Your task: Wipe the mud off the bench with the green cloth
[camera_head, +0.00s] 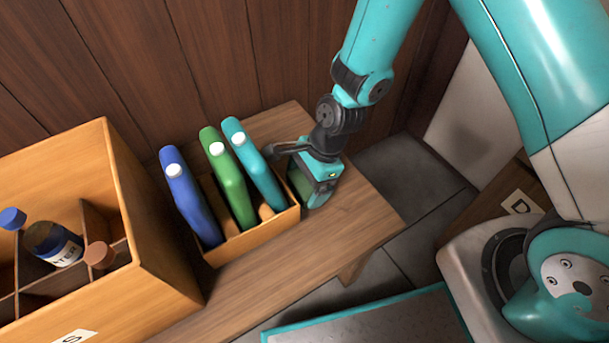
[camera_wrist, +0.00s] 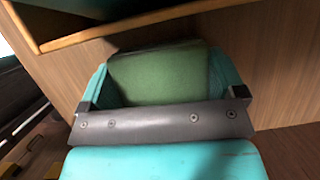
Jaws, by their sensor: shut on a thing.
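My gripper (camera_head: 316,188) is low over the wooden bench (camera_head: 352,222), just right of the bottle caddy. In the wrist view my gripper (camera_wrist: 160,82) has its teal fingers shut on the green cloth (camera_wrist: 156,76), which fills the space between them. The cloth shows only as a small dark green patch in the head view. I cannot tell whether it touches the bench. I see no mud on the visible bench top; any under the gripper or cloth is hidden.
An open wooden caddy (camera_head: 250,240) holds a blue bottle (camera_head: 190,203), a green bottle (camera_head: 230,180) and a teal bottle (camera_head: 256,170), close beside the gripper. A large divided crate (camera_head: 160,245) stands at the left. The bench's right end is clear. A plank wall (camera_head: 220,60) rises behind.

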